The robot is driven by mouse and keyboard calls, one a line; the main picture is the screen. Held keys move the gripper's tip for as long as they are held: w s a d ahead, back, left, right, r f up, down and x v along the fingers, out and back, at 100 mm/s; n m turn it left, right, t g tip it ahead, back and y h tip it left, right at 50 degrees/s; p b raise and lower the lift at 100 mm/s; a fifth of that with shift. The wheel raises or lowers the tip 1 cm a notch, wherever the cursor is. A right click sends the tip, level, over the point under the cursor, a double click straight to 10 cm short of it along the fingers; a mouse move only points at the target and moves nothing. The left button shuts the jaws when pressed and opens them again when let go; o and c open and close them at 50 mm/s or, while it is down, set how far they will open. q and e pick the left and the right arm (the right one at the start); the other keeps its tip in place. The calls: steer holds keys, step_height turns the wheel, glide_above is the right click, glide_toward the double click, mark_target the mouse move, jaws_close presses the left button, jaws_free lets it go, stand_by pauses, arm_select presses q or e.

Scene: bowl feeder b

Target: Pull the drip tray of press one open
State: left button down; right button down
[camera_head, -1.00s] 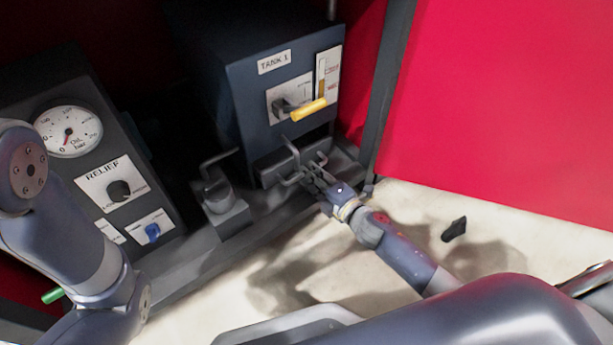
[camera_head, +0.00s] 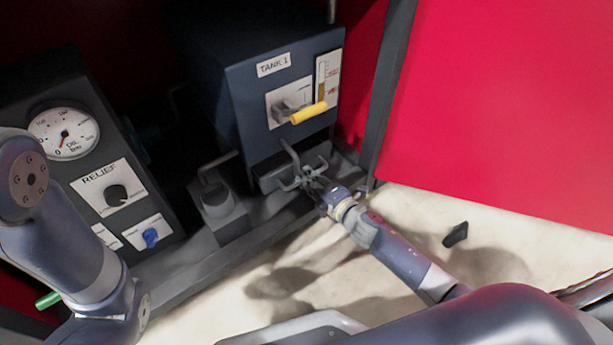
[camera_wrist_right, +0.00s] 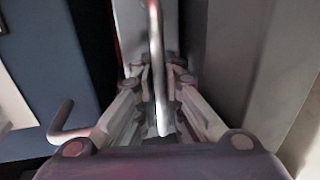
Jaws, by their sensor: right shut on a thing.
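The dark blue TANK 1 box (camera_head: 240,85) stands in the upper middle of the head view. Under it is a grey drip tray (camera_head: 268,183) with a bar handle (camera_head: 288,186) on its front. My right gripper (camera_head: 309,181) reaches in from the lower right and is shut on the tray handle. In the right wrist view, the metal handle (camera_wrist_right: 157,60) runs between the closed fingers (camera_wrist_right: 160,100). The fingers hide part of the handle. My left arm shows at the left edge, but its gripper is out of frame.
A yellow-handled lever (camera_head: 308,113) sits on the tank front. Left of the tray is a grey block with a bent rod (camera_head: 218,198). The RELIEF panel (camera_head: 105,185) with a gauge (camera_head: 63,133) stands at left. A small black piece (camera_head: 455,235) lies on the pale floor.

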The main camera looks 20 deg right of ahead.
steer(key=f+p+v, duration=0.2)
steer(key=v, duration=0.9)
steer(key=shift+s+f, duration=0.15)
steer(key=shift+s, duration=0.25)
steer(key=c, duration=1.7)
jaws_free()
steer(key=shift+d, duration=0.1)
steer(key=v, duration=1.2)
